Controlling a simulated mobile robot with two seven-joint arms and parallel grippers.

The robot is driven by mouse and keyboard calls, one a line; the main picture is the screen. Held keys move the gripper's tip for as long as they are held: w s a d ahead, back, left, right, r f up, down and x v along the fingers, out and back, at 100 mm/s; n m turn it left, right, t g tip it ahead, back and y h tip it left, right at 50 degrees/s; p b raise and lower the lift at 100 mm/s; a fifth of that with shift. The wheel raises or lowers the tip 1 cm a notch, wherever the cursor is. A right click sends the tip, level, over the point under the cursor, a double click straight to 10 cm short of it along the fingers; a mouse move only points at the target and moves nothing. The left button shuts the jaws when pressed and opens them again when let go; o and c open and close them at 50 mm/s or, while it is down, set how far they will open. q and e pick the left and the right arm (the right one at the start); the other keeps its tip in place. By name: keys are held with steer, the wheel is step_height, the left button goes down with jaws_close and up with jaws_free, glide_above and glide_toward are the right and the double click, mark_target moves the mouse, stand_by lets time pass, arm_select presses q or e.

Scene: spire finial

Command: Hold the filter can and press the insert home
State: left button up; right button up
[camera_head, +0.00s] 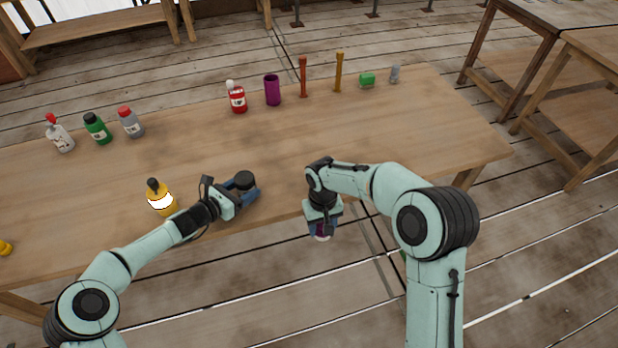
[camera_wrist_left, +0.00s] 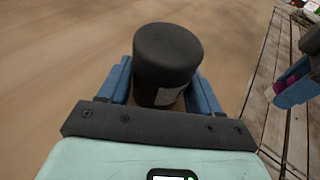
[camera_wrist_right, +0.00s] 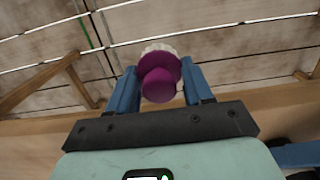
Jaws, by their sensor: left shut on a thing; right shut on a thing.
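The filter can (camera_head: 244,179) is a black cylinder with a pale label, upright at the table's front edge. My left gripper (camera_head: 240,192) is shut around it; its two blue fingers flank the can (camera_wrist_left: 168,60) in the left wrist view. My right gripper (camera_head: 322,222) points down and is shut on the insert (camera_head: 322,237), a purple piece with a rounded knob and a whitish rim. The right wrist view shows the insert (camera_wrist_right: 159,80) between the blue fingers. The insert is apart from the can, to its right, over the floor just off the table's front edge. The can's inside is hidden.
A yellow bottle (camera_head: 160,198) with a dark cap stands left of my left gripper. The middle of the table (camera_head: 290,140) is clear.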

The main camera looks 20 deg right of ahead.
arm_select(q)
steer(key=o, duration=0.9)
steer(key=shift+c, duration=0.2)
steer(key=shift+a, duration=0.1)
